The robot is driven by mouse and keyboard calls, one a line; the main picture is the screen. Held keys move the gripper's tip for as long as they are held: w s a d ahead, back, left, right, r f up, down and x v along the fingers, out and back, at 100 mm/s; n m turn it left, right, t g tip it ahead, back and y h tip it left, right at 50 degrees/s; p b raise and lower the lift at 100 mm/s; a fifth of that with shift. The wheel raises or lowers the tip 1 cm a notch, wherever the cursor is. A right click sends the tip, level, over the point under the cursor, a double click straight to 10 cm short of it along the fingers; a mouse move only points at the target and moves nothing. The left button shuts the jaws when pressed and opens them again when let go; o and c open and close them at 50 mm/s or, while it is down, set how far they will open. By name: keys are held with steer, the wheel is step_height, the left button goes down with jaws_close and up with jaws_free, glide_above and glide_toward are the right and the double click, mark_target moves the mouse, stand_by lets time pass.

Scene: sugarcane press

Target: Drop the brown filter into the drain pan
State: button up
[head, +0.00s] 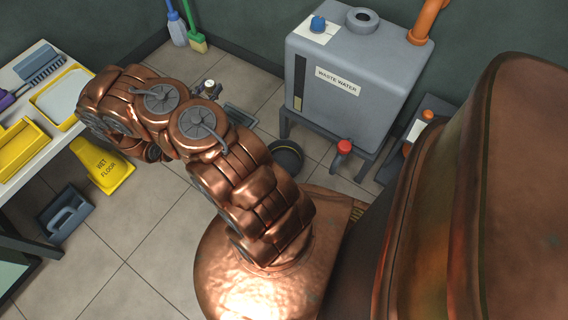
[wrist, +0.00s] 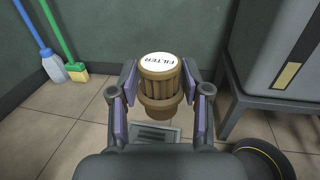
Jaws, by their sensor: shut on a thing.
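The brown filter (wrist: 160,90) is ribbed, with a white top marked FILTER. In the wrist view it stands roughly upright between the purple pads of my gripper (wrist: 159,100), which is shut on it. In the head view my arm hides most of the gripper; a small part of the filter (head: 209,86) seems to show past the arm. A round black pan with a yellow rim, likely the drain pan (wrist: 263,160), is on the floor at the lower right of the wrist view. It also shows in the head view (head: 287,156), partly behind my arm. The filter is held to its left, not over it.
A grey floor grate (wrist: 155,134) lies below the filter. The grey waste water tank (head: 345,85) stands on legs at right, with a red valve (head: 344,147). A blue brush and green broom (head: 192,38) lean at the wall. A yellow wet floor sign (head: 105,167) stands left.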

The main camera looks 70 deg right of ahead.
steer(key=s+d+f+m+g+y+b, duration=0.1)
steer(key=s+f+m+g+y+b, duration=0.2)
steer(key=s+f, duration=0.45)
steer(key=s+d+f+m+g+b, duration=0.1)
steer(key=s+f+m+g+b, duration=0.3)
steer(key=s, duration=0.7)
steer(key=s+d+f+m+g+y, duration=0.1)
steer(key=s+f+g+y, duration=0.1)
steer(key=s+f+g, duration=0.45)
step_height(320, 180, down, 6)
steer(key=s+t+b, duration=0.1)
steer(key=s, duration=0.1)
steer(key=shift+a+b, duration=0.3)
steer(key=shift+b, duration=0.05)
steer(key=shift+t, duration=0.25)
steer(key=o, duration=1.3)
steer(key=shift+o, duration=0.2)
steer(key=shift+w, duration=0.1)
